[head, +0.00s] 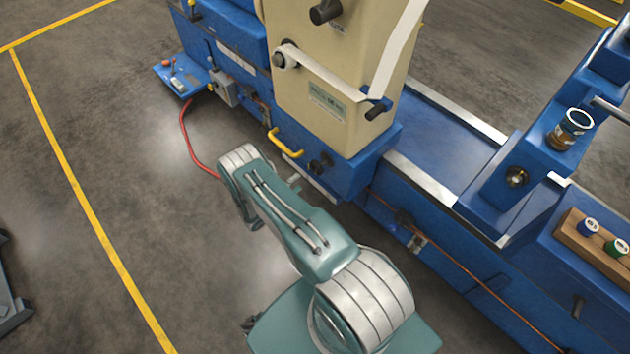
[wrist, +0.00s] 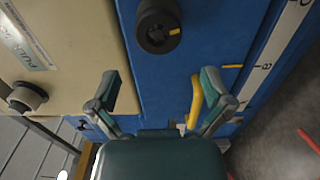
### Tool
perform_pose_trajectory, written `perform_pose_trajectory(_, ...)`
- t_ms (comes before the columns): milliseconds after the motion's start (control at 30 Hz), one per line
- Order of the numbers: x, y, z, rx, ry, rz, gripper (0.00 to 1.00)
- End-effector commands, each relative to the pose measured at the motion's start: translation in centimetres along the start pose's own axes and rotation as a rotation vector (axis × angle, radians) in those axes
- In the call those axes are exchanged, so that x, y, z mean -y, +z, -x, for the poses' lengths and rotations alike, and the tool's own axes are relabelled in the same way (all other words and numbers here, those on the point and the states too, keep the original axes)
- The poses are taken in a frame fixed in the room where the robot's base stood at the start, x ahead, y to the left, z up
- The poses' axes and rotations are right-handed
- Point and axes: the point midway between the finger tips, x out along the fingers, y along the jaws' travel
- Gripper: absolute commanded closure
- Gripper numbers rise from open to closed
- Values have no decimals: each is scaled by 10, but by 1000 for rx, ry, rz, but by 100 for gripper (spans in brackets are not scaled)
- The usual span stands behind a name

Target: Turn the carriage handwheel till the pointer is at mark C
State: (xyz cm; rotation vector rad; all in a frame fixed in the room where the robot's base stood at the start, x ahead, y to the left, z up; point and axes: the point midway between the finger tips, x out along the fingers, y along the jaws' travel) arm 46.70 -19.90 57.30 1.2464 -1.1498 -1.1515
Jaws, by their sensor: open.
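My gripper (wrist: 160,80) is open and empty in the wrist view, its two fingers spread over the carriage's blue front. A dark round knob (wrist: 158,26) with a yellow mark, possibly the carriage handwheel, lies beyond the fingertips, apart from them. A white scale strip (wrist: 275,55) with dark marks runs at the right; its letters are too small to read surely. A short yellow bar (wrist: 232,66) beside the strip looks like the pointer. In the head view the carriage (head: 345,165) shows, but my arm hides the gripper.
A yellow handle (wrist: 195,100) is close to the right finger; it also shows in the head view (head: 287,144). A cream cabinet (head: 330,95) stands on the carriage. A red hose (head: 186,135) lies on the floor. Open floor (head: 130,170) is at the left.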

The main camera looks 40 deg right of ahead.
Motion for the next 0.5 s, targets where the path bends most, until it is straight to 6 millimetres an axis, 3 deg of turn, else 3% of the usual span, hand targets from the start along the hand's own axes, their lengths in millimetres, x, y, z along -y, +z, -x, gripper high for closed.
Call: perform_pose_trajectory(500, -1, 1, -53, 4, 1, 0, 0)
